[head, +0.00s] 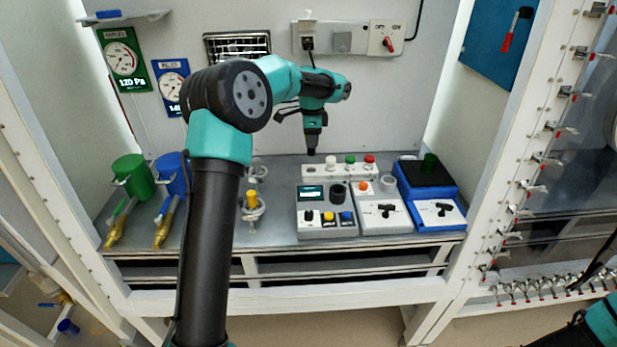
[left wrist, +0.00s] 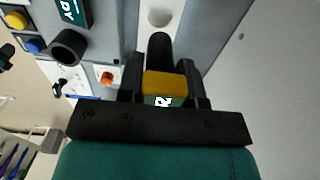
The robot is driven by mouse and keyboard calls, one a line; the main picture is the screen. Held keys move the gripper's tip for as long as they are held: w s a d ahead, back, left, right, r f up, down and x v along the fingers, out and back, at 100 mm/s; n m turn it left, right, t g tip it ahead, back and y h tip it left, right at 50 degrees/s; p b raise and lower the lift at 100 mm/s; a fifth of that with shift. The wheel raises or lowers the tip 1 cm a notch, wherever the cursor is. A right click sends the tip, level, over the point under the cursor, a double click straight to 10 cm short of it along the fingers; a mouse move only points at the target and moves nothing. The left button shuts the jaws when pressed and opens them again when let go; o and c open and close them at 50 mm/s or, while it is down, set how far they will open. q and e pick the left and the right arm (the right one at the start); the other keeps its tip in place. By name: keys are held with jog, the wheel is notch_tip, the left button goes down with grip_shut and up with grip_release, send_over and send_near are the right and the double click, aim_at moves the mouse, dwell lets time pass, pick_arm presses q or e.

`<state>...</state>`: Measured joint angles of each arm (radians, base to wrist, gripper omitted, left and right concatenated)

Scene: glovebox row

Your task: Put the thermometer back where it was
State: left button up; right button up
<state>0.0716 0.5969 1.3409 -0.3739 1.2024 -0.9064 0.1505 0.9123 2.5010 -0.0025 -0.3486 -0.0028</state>
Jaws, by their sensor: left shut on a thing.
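My left gripper (head: 312,146) points down over the back of the bench, above a white strip (head: 312,172) with white, green and red caps. In the left wrist view its fingers (left wrist: 170,85) are shut on a small yellow thing with a green label, which I take for the thermometer (left wrist: 166,82). A dark rounded part sticks out ahead of it towards a white cap. The fingers hide much of the thermometer, and in the head view I cannot make it out clearly. Part of my right arm shows at the bottom right; its gripper is not visible.
A grey button box (head: 326,222), a white box (head: 381,214) and a blue box (head: 431,190) stand right of centre on the bench. A yellow-topped valve (head: 251,200) stands left of them. Green (head: 133,175) and blue (head: 172,172) canisters stand at the left.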

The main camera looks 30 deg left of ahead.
aim_at(311, 151)
pick_arm(q)
jog(key=shift+f, duration=2.45)
jog(key=shift+f, duration=0.1)
jog(key=shift+f, duration=2.4)
jog(key=shift+f, duration=0.15)
jog(key=o, duration=1)
notch_tip(311, 151, up, 12)
jog(key=shift+r, duration=0.2)
